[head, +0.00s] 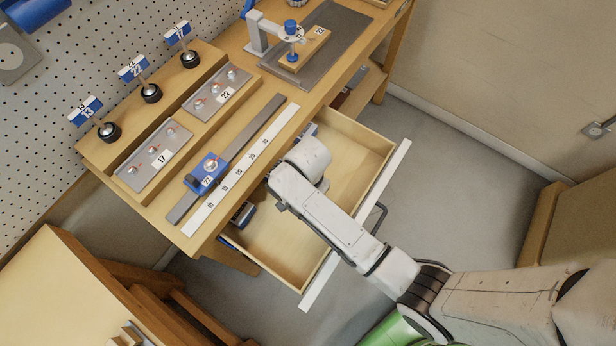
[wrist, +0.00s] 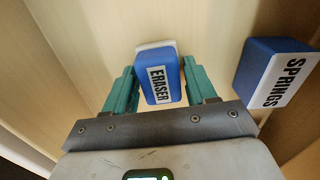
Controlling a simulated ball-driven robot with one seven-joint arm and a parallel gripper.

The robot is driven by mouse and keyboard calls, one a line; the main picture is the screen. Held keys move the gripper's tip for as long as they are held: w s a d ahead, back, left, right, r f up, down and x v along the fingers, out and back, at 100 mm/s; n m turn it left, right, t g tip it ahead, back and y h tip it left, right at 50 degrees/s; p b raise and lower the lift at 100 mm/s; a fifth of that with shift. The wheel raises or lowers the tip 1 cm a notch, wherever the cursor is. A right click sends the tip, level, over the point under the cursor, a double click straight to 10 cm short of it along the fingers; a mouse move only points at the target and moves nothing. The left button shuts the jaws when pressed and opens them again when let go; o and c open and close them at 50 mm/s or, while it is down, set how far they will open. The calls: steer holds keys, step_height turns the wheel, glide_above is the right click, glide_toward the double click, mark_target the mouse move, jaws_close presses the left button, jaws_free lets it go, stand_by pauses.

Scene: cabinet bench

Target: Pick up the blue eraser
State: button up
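The blue eraser (wrist: 158,77) is a blue block with a white end and a white label reading ERASER. In the wrist view it lies on the pale wooden drawer floor, between the teal fingers of my gripper (wrist: 158,85). The fingers stand open on either side of it, with narrow gaps showing; contact is hard to judge. In the head view my arm reaches over the open drawer (head: 375,140), and my gripper and the eraser cannot be made out there, behind the arm and bench edge.
A blue box labelled SPRINGS (wrist: 272,72) stands right of the eraser in the wrist view. The bench top (head: 222,42) overhangs the back of the drawer. The ruler strip (head: 240,171) and a blue slider (head: 206,172) lie near its edge. The drawer's front part is bare.

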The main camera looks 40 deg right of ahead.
steer(key=c, duration=0.7)
steer(key=shift+r, duration=0.55)
steer(key=s+r, duration=0.8)
steer(key=s, duration=0.1)
steer(key=s+r, duration=0.4)
steer(key=s, duration=0.1)
steer(key=shift+a+b, duration=0.25)
steer(key=shift+b, duration=0.05)
